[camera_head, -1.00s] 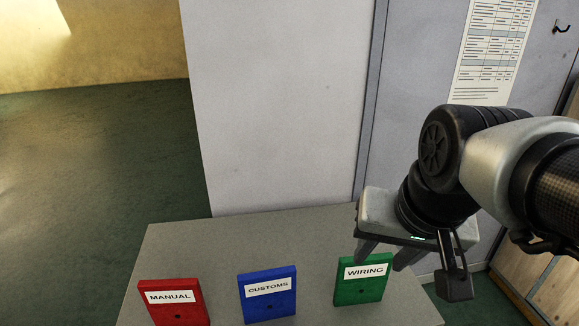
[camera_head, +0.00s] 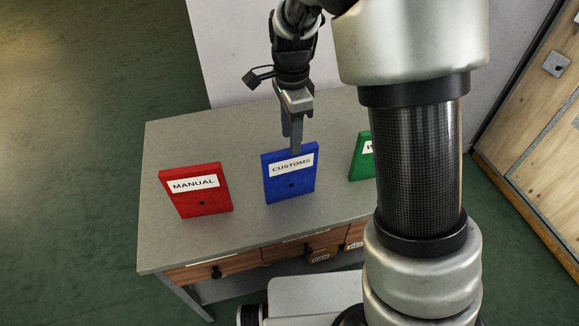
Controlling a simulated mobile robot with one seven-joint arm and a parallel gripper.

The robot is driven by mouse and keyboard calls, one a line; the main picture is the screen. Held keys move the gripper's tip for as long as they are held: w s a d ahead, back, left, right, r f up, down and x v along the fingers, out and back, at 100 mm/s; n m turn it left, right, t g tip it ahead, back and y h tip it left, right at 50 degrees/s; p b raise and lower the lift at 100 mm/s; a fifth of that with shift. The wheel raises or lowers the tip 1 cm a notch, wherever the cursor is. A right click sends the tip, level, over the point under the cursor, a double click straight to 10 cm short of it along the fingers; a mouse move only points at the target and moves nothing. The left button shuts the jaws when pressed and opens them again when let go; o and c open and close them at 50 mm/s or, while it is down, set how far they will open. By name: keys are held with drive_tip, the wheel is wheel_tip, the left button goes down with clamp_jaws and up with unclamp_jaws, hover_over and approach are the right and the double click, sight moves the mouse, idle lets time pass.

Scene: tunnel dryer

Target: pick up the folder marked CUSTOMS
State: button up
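The blue folder marked CUSTOMS (camera_head: 290,187) stands upright on the grey tabletop, between a red and a green folder. My gripper (camera_head: 295,148) points down at the top edge of the blue folder, right of its middle. The fingers are seen nearly edge-on and overlap, so I cannot tell how far apart they are or whether they touch the folder.
The red folder marked MANUAL (camera_head: 196,201) stands to the left. The green folder (camera_head: 361,160) stands to the right, partly hidden behind my arm. The grey table (camera_head: 160,150) has drawers (camera_head: 215,267) below its front edge. A grey wall (camera_head: 235,50) rises behind.

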sight(290, 169)
drive_tip(key=shift+s+a+f, duration=0.1)
drive_tip(key=shift+f, duration=3.1)
drive_tip(key=shift+s+a+f, duration=0.1)
drive_tip(key=shift+f, duration=3.1)
clamp_jaws()
